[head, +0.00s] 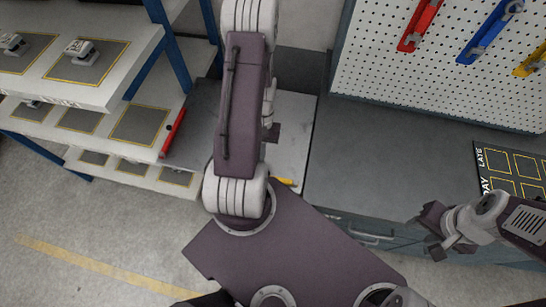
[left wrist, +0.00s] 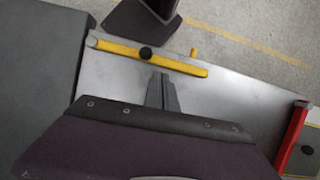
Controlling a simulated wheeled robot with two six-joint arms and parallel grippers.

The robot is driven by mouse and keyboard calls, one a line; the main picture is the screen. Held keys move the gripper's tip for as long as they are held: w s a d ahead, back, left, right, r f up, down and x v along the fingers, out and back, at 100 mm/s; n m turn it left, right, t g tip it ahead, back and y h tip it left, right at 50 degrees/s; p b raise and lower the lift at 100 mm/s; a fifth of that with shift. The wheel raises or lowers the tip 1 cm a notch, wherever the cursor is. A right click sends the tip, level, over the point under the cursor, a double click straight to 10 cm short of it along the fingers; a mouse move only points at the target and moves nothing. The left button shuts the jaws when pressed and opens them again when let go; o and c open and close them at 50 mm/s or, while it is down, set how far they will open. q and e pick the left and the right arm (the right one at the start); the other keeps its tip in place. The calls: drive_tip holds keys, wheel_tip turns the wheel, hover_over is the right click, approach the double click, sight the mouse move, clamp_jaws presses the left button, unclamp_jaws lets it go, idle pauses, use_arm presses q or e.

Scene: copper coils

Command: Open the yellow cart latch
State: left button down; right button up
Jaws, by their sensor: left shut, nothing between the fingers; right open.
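The yellow latch (left wrist: 115,47) is a long bar with a black round knob (left wrist: 146,53) at its middle. It lies along the far edge of the grey metal cart top (left wrist: 225,98) in the left wrist view. In the head view only a small yellow piece (head: 284,181) shows beside my arm. My left gripper (left wrist: 161,77) is shut and empty, its fingertips close to the bar just right of the knob. I cannot tell whether they touch it. My right gripper (head: 440,232) is open and empty, in front of the workbench at the right.
A red bar (left wrist: 292,135) lies at the cart's other edge, also in the head view (head: 174,133). A short yellow peg (left wrist: 193,53) stands beyond the latch. Shelves (head: 130,83) stand left, a grey workbench (head: 390,150) right. Open floor (head: 90,225) lies at the lower left.

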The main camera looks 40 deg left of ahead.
use_arm(q)
drive_tip(key=shift+w+v, duration=0.1)
drive_tip(key=shift+v, duration=1.05)
drive_tip(key=shift+w+v, duration=0.15)
drive_tip(key=shift+v, duration=1.05)
drive_tip(key=shift+f, duration=0.15)
